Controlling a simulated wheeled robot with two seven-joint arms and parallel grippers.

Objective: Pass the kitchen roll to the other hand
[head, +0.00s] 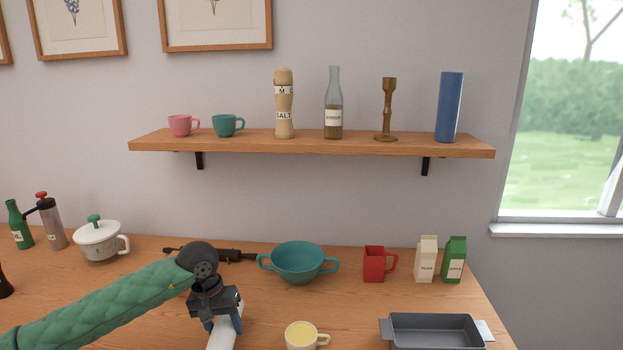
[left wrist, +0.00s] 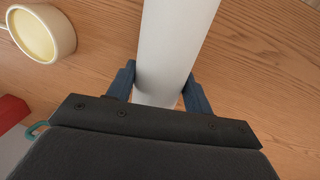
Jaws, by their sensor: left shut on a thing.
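The kitchen roll (head: 222,336) is a plain white cylinder at the bottom of the head view, partly cut off by the frame edge. It also shows in the left wrist view (left wrist: 174,45), running up out of the frame. My left gripper (head: 222,322) is shut on the roll, with one blue finger on each side of it in the left wrist view (left wrist: 159,88). The roll is over the wooden counter; I cannot tell whether it touches it. My right gripper is in neither view.
On the counter (head: 350,308), a cream mug (head: 301,336) with yellow contents stands right of the roll. A grey baking tin (head: 432,331) is further right. A teal bowl (head: 300,263), a red mug (head: 374,264) and two cartons (head: 427,259) stand behind. A shelf (head: 310,144) hangs above.

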